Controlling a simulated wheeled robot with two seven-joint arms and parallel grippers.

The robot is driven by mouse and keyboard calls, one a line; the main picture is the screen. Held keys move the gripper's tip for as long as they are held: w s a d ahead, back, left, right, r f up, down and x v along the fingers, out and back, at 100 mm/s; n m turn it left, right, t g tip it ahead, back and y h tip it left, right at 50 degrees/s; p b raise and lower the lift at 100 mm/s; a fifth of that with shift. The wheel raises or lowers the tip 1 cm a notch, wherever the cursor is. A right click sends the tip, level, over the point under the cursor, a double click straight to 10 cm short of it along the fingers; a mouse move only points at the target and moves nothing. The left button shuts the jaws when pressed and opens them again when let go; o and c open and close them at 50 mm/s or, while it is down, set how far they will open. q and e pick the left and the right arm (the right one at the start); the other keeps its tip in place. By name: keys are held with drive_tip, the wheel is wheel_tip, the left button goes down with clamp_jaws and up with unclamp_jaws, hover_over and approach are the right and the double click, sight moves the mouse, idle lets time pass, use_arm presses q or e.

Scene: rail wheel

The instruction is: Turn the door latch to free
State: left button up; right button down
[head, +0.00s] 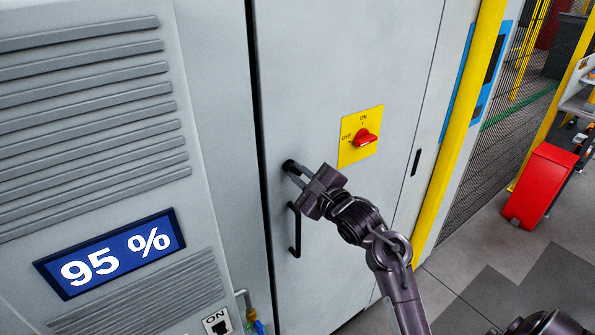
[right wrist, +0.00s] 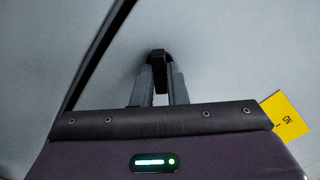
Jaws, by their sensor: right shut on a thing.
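The door latch (head: 289,165) is a small black knob on the grey cabinet door (head: 330,70), just right of the dark door seam. My right gripper (head: 298,175) reaches it from the lower right and is shut on it. In the right wrist view the two grey fingers (right wrist: 161,82) stand on either side of the black latch (right wrist: 159,56). The fingers partly hide the latch, so its exact turn angle is hard to tell. My left gripper is not in view.
A black bar handle (head: 295,232) is on the door just below the latch. A red rotary switch (head: 365,138) on a yellow plate (head: 352,153) is to the right. A yellow post (head: 455,150) and a red bin (head: 541,186) stand farther right.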

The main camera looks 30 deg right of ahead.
drive_tip(key=m, duration=0.4)
drive_tip(key=shift+m, duration=0.3)
drive_tip(key=c, duration=1.3)
unclamp_jaws()
drive_tip(key=shift+s+d, duration=0.15)
drive_tip(key=shift+s, duration=1.6)
drive_tip(key=shift+s+d, duration=0.1)
drive_tip(key=shift+s, duration=1.65)
drive_tip(key=shift+w+r, duration=0.1)
drive_tip(key=shift+w, duration=0.1)
